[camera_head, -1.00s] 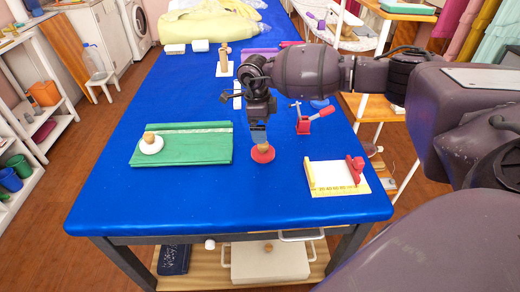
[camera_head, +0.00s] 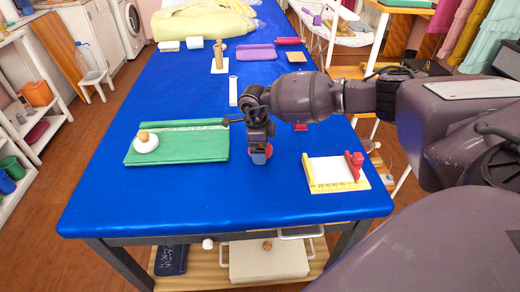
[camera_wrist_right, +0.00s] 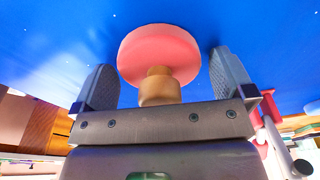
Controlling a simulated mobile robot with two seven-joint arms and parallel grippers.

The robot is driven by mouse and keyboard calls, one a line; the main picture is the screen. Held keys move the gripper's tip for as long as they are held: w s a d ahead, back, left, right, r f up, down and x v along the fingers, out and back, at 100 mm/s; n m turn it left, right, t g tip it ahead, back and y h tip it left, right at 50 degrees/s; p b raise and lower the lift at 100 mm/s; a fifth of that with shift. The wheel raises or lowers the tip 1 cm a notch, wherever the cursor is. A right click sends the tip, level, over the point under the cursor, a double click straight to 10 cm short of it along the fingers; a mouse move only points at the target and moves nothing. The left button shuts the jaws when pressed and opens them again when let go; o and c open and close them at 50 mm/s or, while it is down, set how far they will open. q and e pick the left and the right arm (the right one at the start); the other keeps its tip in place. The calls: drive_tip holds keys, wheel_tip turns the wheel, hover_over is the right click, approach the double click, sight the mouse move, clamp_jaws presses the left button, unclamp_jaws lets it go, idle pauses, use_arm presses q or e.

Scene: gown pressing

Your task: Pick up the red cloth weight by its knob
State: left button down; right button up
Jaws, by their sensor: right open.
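The red cloth weight (camera_wrist_right: 165,48) is a round red disc with a tan wooden knob (camera_wrist_right: 159,88). In the head view the red weight (camera_head: 269,151) lies on the blue table, mostly hidden behind my right gripper (camera_head: 259,155). In the right wrist view my right gripper (camera_wrist_right: 165,85) is open, one finger on each side of the knob. The knob lies between the fingers, with a gap on both sides. My left gripper is not in view.
A green folded cloth (camera_head: 195,148) with a white weight (camera_head: 146,141) lies to the left on the blue table (camera_head: 170,205). A white board with red and yellow ends (camera_head: 333,171) lies to the right. The table front is clear.

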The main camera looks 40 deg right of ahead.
drive_tip(key=shift+c, duration=0.3)
drive_tip(key=shift+r, duration=0.1)
drive_tip(key=c, duration=1.1)
drive_tip(key=shift+r, duration=0.1)
